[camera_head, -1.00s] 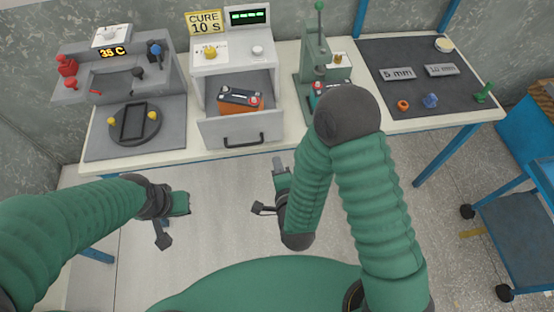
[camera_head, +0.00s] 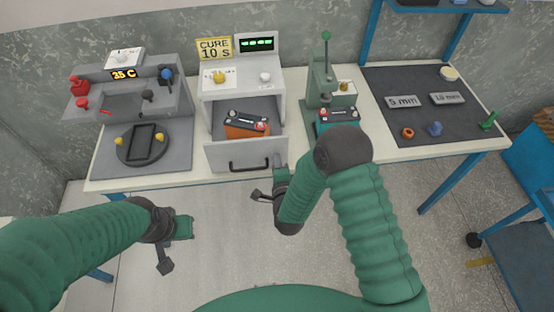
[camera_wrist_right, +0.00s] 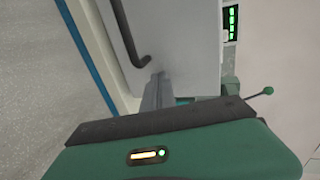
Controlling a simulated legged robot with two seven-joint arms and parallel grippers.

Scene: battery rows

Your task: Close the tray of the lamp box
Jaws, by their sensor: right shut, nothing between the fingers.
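The lamp box (camera_head: 243,77) is a white housing on the table, with a green display on top. Its tray (camera_head: 229,157) is pulled out toward me, its dark handle (camera_head: 250,165) on the front panel. An orange and black battery (camera_head: 246,126) lies in it. My right gripper (camera_head: 281,160) is shut and empty at the right end of the tray's front panel. In the wrist view its fingers (camera_wrist_right: 156,92) point at the pale panel beside the handle (camera_wrist_right: 130,38); I cannot tell whether they touch. My left gripper (camera_head: 184,227) is low at left, away from the table, its fingers unclear.
A green press (camera_head: 324,80) with a teal battery (camera_head: 338,117) stands right of the lamp box. A grey station (camera_head: 130,93) with a round fixture (camera_head: 142,146) stands to the left. A dark mat (camera_head: 425,115) with small parts lies at right. Floor before the table is clear.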

